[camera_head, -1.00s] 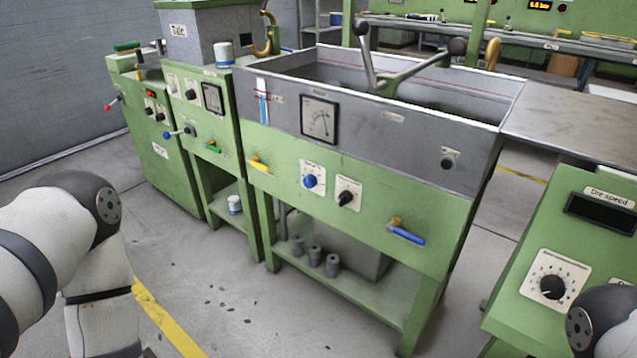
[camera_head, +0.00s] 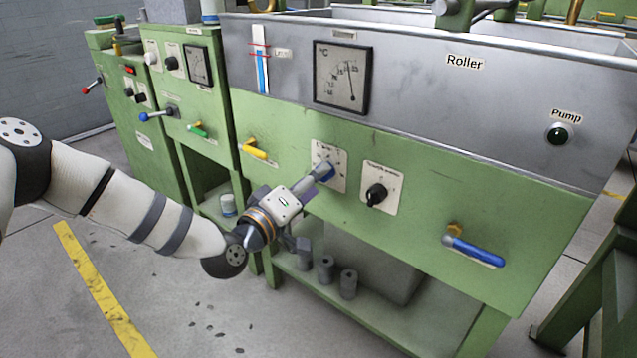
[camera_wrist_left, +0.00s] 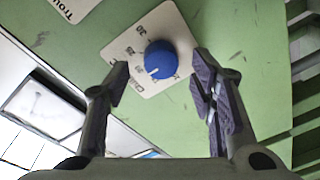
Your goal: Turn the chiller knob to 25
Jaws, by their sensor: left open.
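The blue chiller knob (camera_wrist_left: 160,59) sits on a white dial plate (camera_wrist_left: 119,56) on the green panel. In the left wrist view it lies between and beyond the two fingers of my left gripper (camera_wrist_left: 166,88), which is open. I cannot tell whether a finger touches it. The knob has a white pointer line near its lower edge in that view. In the head view my left gripper (camera_head: 318,180) reaches the dial plate (camera_head: 329,153) and mostly hides the knob. The right gripper is not in view.
A black knob (camera_head: 376,194) on its own plate is just right of the chiller dial. A yellow-handled valve (camera_head: 255,150) is to the left and a blue-handled valve (camera_head: 473,251) to the lower right. A °C gauge (camera_head: 342,77) is above.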

